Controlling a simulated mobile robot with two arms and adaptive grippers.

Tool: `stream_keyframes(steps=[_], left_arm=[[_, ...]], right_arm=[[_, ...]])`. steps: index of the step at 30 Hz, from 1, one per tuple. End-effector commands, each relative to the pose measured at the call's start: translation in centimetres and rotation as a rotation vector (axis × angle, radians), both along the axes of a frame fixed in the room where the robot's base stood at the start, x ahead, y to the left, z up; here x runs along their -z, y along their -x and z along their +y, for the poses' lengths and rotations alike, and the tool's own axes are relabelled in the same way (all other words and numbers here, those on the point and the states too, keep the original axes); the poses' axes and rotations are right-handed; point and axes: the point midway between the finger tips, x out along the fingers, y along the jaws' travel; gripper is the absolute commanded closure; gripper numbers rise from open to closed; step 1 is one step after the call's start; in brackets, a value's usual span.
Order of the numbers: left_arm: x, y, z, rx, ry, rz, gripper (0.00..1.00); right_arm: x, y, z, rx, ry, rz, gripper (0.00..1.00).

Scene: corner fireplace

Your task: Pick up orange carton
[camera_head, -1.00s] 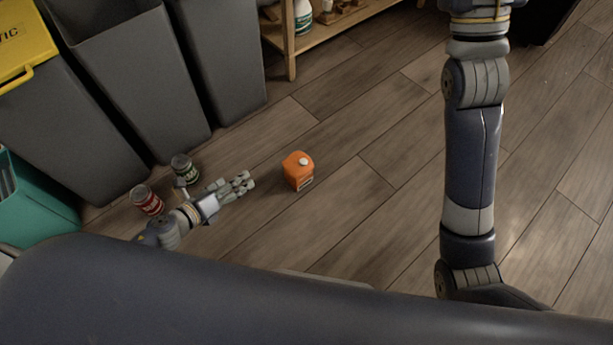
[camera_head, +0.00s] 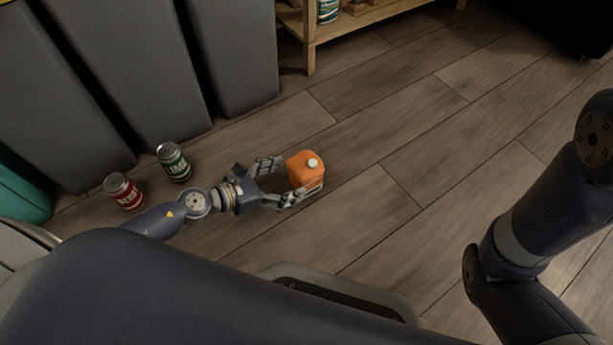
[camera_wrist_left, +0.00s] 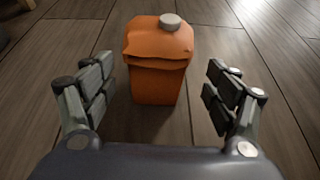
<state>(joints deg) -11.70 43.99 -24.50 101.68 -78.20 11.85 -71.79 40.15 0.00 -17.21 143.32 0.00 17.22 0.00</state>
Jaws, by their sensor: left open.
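The orange carton (camera_head: 306,171) stands upright on the wooden floor, with a white cap on top. My left gripper (camera_head: 283,181) is open, its fingertips at the near side of the carton in the head view. In the left wrist view the carton (camera_wrist_left: 157,62) is centred ahead, between and slightly beyond the two spread fingers (camera_wrist_left: 157,95). There is a gap on each side of it there. My right arm shows at the right of the head view, but its gripper is out of frame.
A green can (camera_head: 174,162) and a red can (camera_head: 124,191) stand on the floor left of my left gripper. Tall grey bins (camera_head: 150,75) line the upper left. A wooden shelf (camera_head: 311,52) stands at the top. The floor right of the carton is clear.

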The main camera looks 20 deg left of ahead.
Motion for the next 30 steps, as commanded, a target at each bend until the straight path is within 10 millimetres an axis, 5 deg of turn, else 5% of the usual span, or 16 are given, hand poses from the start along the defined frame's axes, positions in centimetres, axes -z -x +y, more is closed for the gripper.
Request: stream_keyframes(steps=[19,28,30], left_arm=[[2.7,-5.0,-3.6,-0.002,0.003,0.0,0.2],[2.9,-5.3,-3.9,-0.002,0.001,0.002,0.2],[2.9,-5.3,-3.9,-0.002,0.001,0.002,0.34]], right_arm=[[1.3,0.0,0.0,0.001,0.001,0.001,0.82],[1.3,0.0,0.0,0.001,0.001,0.001,0.82],[1.3,0.0,0.0,0.001,0.001,0.002,0.82]])
